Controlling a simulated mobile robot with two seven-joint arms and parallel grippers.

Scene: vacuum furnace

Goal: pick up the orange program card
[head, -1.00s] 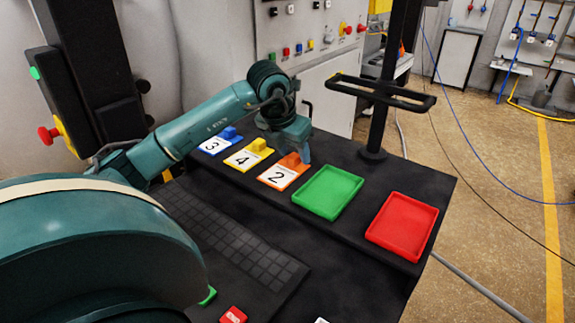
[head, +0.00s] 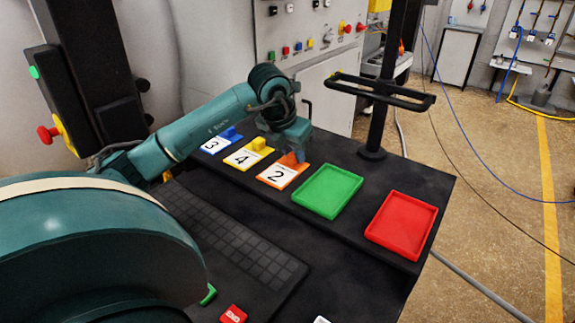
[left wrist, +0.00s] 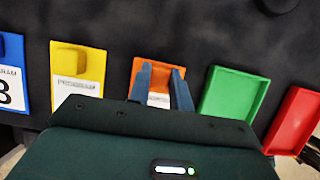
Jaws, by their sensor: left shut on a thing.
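The orange program card (head: 282,176), marked 2, lies flat on the black table between the yellow card and the green tray. It also shows in the left wrist view (left wrist: 158,66), partly hidden behind my fingers. My left gripper (head: 298,155) is over the card's far end, at its raised orange tab. In the left wrist view the two blue fingers of my left gripper (left wrist: 160,72) stand on either side of the card's middle, shut on the tab. The card seems to rest on the table still. My right gripper is not in view.
The yellow card (head: 248,155), marked 4, and the blue card (head: 221,141), marked 3, lie to the left. The green tray (head: 328,191) and red tray (head: 402,226) are to the right. A black post (head: 380,110) with a crossbar stands behind. A keyboard (head: 230,240) is in front.

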